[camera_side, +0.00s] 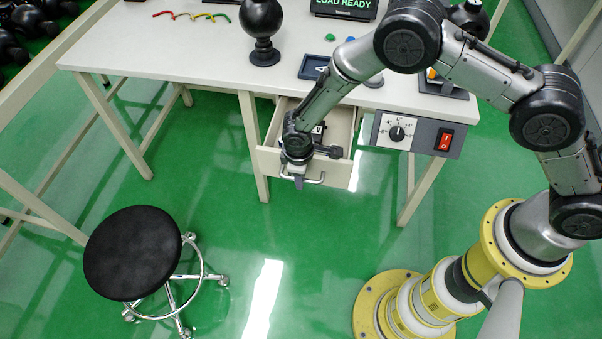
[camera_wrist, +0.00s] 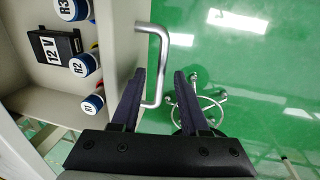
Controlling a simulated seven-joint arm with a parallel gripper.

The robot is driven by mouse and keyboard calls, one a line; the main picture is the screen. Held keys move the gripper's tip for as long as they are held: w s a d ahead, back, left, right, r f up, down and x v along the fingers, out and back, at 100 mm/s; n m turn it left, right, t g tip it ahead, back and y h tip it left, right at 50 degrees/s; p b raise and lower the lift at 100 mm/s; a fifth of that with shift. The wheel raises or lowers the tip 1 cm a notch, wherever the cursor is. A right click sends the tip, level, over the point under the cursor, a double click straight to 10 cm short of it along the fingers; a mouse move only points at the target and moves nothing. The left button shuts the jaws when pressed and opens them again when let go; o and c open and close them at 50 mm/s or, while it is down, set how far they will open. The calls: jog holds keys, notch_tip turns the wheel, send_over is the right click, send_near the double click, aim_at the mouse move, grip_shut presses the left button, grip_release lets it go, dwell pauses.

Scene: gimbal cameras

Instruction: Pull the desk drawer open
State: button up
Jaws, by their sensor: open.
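The desk drawer (camera_side: 338,174) sticks out from under the white desk, and its inside is visible. In the wrist view the drawer's wall (camera_wrist: 122,35) is at upper left. Its metal bar handle (camera_wrist: 163,60) stands out from the front; the handle also shows in the side view (camera_side: 318,181). My gripper (camera_side: 299,183) is at the drawer front, over the handle's left part. In the wrist view my gripper (camera_wrist: 160,74) is open, with one dark finger on each side of the handle's lower end. Whether a finger touches the bar I cannot tell.
The drawer holds a black 12 V box (camera_wrist: 50,46) and several labelled cylinders, including R2 (camera_wrist: 84,64). A black stool (camera_side: 133,252) stands at lower left. A control box with a red switch (camera_side: 445,139) hangs at the desk's right. Green floor before the drawer is clear.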

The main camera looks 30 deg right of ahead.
notch_tip(320, 180, up, 14)
jog(key=s+a, duration=0.1)
jog(key=shift+s+a+f, duration=0.25)
jog(key=shift+s+a, duration=0.1)
jog(key=shift+s, duration=0.05)
